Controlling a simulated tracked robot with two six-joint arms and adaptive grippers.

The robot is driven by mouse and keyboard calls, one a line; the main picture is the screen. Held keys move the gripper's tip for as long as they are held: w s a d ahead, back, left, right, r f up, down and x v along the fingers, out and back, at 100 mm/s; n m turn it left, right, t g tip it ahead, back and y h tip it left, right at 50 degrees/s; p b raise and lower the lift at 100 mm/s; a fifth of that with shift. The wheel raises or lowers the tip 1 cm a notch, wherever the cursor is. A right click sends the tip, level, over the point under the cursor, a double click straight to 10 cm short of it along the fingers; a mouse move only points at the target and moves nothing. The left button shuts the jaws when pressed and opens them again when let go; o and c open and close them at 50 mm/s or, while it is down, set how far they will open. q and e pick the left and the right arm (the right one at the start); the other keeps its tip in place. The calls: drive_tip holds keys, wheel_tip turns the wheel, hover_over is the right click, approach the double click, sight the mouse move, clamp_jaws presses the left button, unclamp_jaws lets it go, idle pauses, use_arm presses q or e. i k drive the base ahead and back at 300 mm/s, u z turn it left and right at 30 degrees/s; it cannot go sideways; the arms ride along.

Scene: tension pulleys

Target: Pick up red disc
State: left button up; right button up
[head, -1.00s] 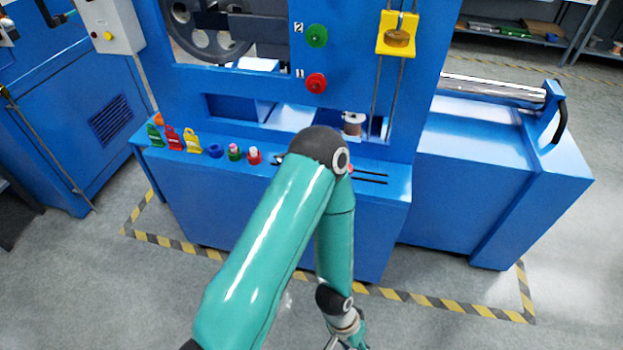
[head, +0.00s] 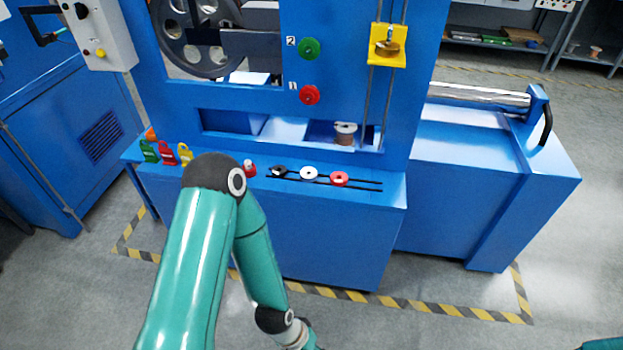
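A red disc (head: 340,179) with a pale centre lies flat on the blue ledge of the machine, at the right end of a row along two black rails. A white disc (head: 309,173) lies just left of it, clear of it. My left arm comes up from the bottom left and bends down in front of the ledge. Its wrist reaches the bottom edge, so the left gripper's fingers are cut off. Only a small teal piece of my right arm shows at the bottom right corner; its gripper is out of the picture.
Green, red and yellow tags stand on the ledge's left end. A red-and-white piece (head: 249,169) and a dark piece (head: 278,171) lie nearer the discs. A red knob (head: 309,95) and a green knob (head: 309,48) are on the upright panel. My arm hides part of the ledge.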

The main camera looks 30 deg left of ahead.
sight(340, 179)
drive_tip(key=u, duration=0.1)
drive_tip(key=i, duration=1)
